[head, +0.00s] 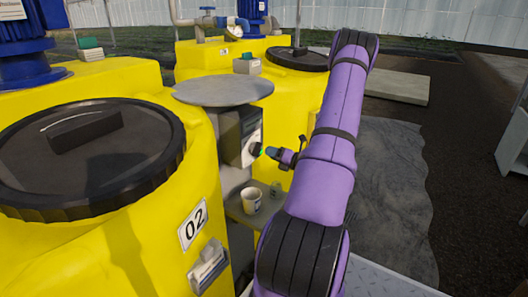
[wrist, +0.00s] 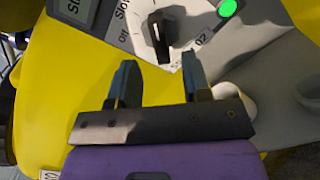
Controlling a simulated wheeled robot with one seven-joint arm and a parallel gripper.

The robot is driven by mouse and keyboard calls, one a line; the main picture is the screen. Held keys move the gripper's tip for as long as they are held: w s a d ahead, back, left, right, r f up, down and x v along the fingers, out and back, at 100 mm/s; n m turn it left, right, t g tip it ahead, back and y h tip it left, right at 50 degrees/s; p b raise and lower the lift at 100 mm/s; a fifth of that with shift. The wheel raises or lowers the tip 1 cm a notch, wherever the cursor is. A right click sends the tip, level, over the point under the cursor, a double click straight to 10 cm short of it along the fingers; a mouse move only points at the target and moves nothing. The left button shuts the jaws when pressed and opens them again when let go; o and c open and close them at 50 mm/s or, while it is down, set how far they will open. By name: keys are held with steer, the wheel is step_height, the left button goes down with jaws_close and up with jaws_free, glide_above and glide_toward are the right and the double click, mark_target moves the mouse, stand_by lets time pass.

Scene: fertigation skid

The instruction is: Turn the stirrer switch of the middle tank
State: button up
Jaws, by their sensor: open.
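The yellow tank (head: 125,245) with the 02 plate (head: 193,225) and a black lid fills the left of the head view. A grey switch box (head: 230,137) stands beside it. In the wrist view the box's black rotary knob (wrist: 160,38) has a white pointer mark, with "Off" and "Slow" lettering to its left and "02" to its lower right. A green lamp (wrist: 228,8) is lit. My gripper (wrist: 158,65) is open and empty, its fingers just below the knob and spread to either side of it. In the head view my gripper (head: 272,154) is close to the box front.
A round grey plate (head: 222,91) sits above the box. A white cup (head: 252,199) and a small greenish item (head: 275,189) stand on a shelf (head: 240,217) below. Another yellow tank (head: 290,98) stands behind. Open ground lies to the right.

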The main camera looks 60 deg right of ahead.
steer(key=s, duration=0.5)
stand_by(0.6)
